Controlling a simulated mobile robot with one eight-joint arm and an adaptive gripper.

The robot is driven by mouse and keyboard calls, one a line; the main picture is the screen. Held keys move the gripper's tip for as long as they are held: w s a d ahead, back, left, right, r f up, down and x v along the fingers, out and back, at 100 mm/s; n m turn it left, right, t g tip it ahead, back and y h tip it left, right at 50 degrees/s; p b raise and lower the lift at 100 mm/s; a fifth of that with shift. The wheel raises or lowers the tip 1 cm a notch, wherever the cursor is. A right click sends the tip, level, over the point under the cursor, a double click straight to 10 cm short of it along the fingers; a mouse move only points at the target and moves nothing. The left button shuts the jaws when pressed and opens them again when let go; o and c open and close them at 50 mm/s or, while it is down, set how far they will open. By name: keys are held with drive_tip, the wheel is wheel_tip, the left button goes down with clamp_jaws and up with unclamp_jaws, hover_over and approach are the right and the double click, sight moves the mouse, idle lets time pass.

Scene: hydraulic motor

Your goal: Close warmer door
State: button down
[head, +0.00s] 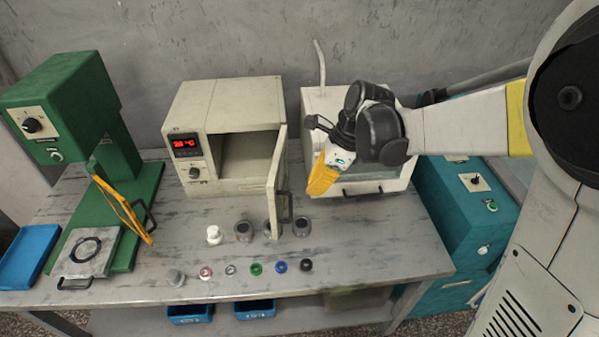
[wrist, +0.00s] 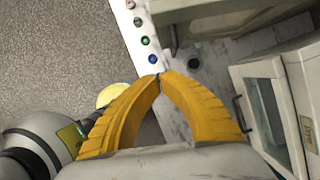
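The warmer (head: 225,120) is a cream box with a red display and knob, in the middle of the bench in the head view. Its door (head: 277,185) stands wide open, hinged at the right and swung out toward the front, with a dark handle (head: 286,207) on its right face. The interior shows empty. My gripper (head: 318,188) is to the right of the door, apart from it, in front of the white box. In the wrist view its yellow fingertips (wrist: 160,80) meet with nothing visible between them. The warmer's lower part shows at the top of that view.
A white box (head: 365,188) with a glass front stands right of the warmer. Several small metal pots (head: 243,230), a white bottle (head: 214,235) and coloured caps (head: 256,268) stand in front, some close to the door. A green press (head: 75,110) is at left.

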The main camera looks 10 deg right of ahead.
drive_tip(key=w+a+f+b, duration=0.1)
drive_tip(key=a+f+b, duration=0.1)
drive_tip(key=a+f, duration=0.5)
drive_tip(key=shift+w+f, duration=0.35)
drive_tip(key=shift+f, duration=0.4)
drive_tip(key=shift+a, duration=0.15)
